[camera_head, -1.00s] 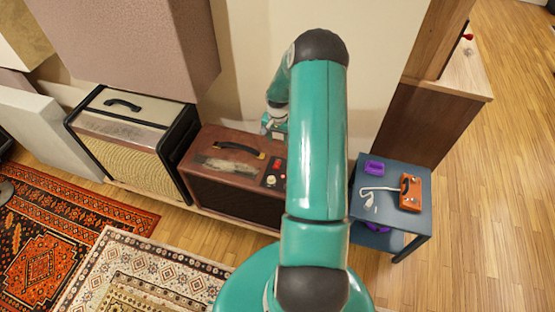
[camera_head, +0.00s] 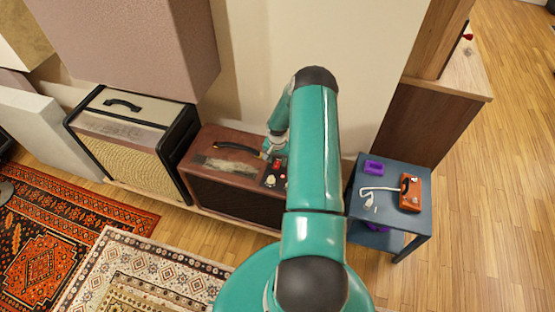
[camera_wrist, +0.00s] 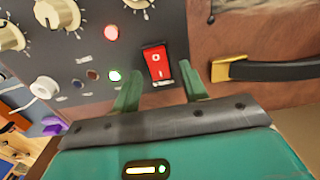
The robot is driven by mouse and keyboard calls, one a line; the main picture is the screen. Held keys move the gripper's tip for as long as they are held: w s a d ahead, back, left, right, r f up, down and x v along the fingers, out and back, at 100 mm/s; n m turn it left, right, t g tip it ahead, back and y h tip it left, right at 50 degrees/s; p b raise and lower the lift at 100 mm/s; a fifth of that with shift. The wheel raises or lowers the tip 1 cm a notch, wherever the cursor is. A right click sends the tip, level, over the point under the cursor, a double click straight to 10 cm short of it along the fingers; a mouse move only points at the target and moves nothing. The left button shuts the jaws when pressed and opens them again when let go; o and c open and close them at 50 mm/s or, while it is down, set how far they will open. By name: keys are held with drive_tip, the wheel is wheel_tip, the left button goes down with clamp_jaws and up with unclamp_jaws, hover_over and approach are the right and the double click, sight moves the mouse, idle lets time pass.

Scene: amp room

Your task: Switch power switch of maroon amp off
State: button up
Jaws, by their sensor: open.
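The maroon amp (camera_head: 232,178) stands against the wall, with a black handle and a dark control panel on its top right. In the wrist view its panel (camera_wrist: 85,45) holds a red rocker power switch (camera_wrist: 157,63), cream knobs and lit indicator lights. My gripper (camera_wrist: 160,80) is open, its two green fingers pointing at the panel with the red switch between and just beyond their tips. I cannot tell whether the fingertips touch the panel. In the head view my gripper (camera_head: 272,148) is low over the panel, partly hidden by my arm.
A cream amp with a black frame (camera_head: 130,140) stands left of the maroon amp. A blue side table (camera_head: 395,222) on the right bears an orange pedal (camera_head: 410,193) and a purple box (camera_head: 373,167). The maroon amp's handle (camera_wrist: 270,70) is right of the fingers in the wrist view.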

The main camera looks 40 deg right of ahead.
clamp_jaws()
drive_tip(key=shift+s+a+f+t+h, duration=0.15)
drive_tip(key=shift+a+t+h, duration=0.35)
drive_tip(key=shift+h, duration=0.5)
drive_tip(key=shift+d+h, duration=0.15)
drive_tip(key=shift+h, duration=0.15)
unclamp_jaws()
drive_tip(key=shift+r, duration=0.3)
drive_tip(key=v, duration=1.3)
drive_tip(key=shift+s+r, duration=0.3)
